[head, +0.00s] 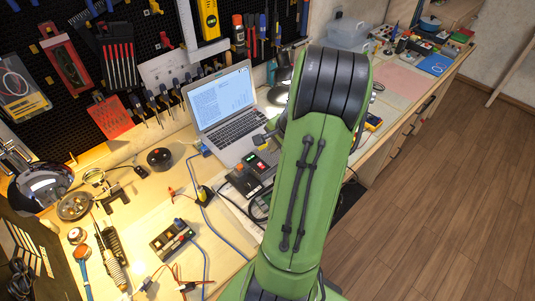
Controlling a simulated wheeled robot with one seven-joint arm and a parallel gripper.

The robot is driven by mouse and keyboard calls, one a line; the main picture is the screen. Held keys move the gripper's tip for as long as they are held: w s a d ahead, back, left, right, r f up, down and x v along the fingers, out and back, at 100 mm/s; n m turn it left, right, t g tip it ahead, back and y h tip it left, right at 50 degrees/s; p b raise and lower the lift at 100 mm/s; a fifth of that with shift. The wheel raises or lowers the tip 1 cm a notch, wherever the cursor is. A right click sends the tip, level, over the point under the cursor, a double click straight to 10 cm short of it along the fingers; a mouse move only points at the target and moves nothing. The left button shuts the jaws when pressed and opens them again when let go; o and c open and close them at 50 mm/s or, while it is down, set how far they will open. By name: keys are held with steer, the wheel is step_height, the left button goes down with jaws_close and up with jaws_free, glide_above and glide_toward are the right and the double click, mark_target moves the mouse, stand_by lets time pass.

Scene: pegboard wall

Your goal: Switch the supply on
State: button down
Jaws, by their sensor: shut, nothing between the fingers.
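A dark bench supply (257,167) with a small lit green display and a reddish-orange switch or button sits on the workbench, in front of the laptop and just left of my green arm. Its right side is close to the arm's edge and may be partly hidden. A small grey part that looks like the end of my gripper (266,138) shows from behind my arm, above the supply in the picture. It looks shut and holds nothing. Most of the gripper and wrist is hidden by my arm. I cannot tell whether it touches the supply.
An open laptop (222,98) stands behind the supply. A tool-hung pegboard (140,50) rises behind. Wooden floor (450,200) is clear at right.

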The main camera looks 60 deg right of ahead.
mark_target(259, 163)
steer(key=b+x, duration=0.2)
steer(key=x, duration=1)
steer(key=shift+w+f, duration=0.25)
steer(key=shift+f, duration=0.1)
